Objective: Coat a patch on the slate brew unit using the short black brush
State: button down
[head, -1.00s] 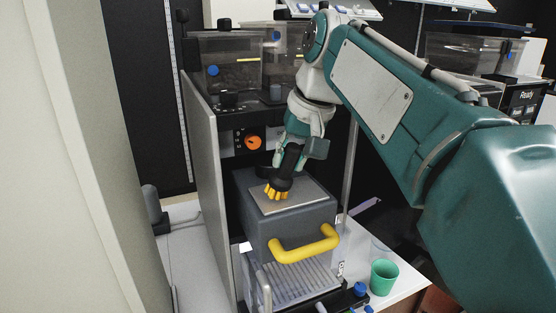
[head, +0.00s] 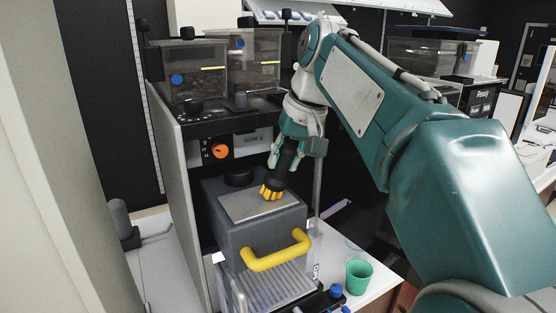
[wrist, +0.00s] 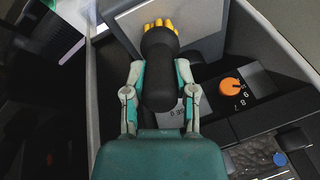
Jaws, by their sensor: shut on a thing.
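My gripper (head: 288,152) is shut on the short black brush (head: 287,160), and its fingers clasp the black handle from both sides in the wrist view (wrist: 159,95). The brush's yellow bristles (head: 271,191) point down at the light patch (head: 245,208) on top of the slate brew unit (head: 234,233). They are at the patch's right part; I cannot tell for certain whether they touch it. The brew unit has a yellow handle (head: 277,252) on its front. In the wrist view the bristles (wrist: 160,24) overlap the grey patch (wrist: 125,28).
The brew unit sits in a coffee machine with a grey side panel (head: 172,180), an orange knob (head: 221,151) and bean hoppers (head: 195,85) above. A slatted drip tray (head: 270,290) lies below the handle. A green cup (head: 358,277) stands on the counter at the right.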

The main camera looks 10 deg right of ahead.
jog(key=shift+w+d+f, duration=0.1)
jog(key=shift+w+d, duration=0.15)
jog(key=shift+d, duration=0.6)
jog(key=shift+w+d, duration=0.25)
jog(key=shift+d, duration=0.55)
jog(key=shift+s+a, duration=0.55)
jog(key=shift+a, duration=1.35)
jog(key=shift+s+a, duration=0.55)
jog(key=shift+a, duration=1.35)
jog(key=shift+s+a, duration=0.55)
jog(key=shift+a, duration=1.35)
jog(key=shift+w+a, duration=0.25)
jog(key=shift+w, duration=0.35)
jog(key=shift+w+d, duration=0.55)
jog(key=shift+d, duration=1.4)
jog(key=shift+w+d, duration=0.6)
jog(key=shift+d, duration=1.3)
jog(key=shift+w+d, duration=0.55)
jog(key=shift+d, duration=1.4)
jog(key=shift+s+a, duration=0.4)
jog(key=shift+a, duration=0.95)
jog(key=shift+s+a, duration=0.35)
jog(key=shift+a, duration=0.95)
jog(key=shift+s+a, duration=0.4)
jog(key=shift+a, duration=0.95)
jog(key=shift+s+a, duration=0.25)
jog(key=shift+a, duration=0.65)
jog(key=shift+s+a, duration=0.25)
jog(key=shift+a, duration=0.65)
notch_tip(320, 180, up, 6)
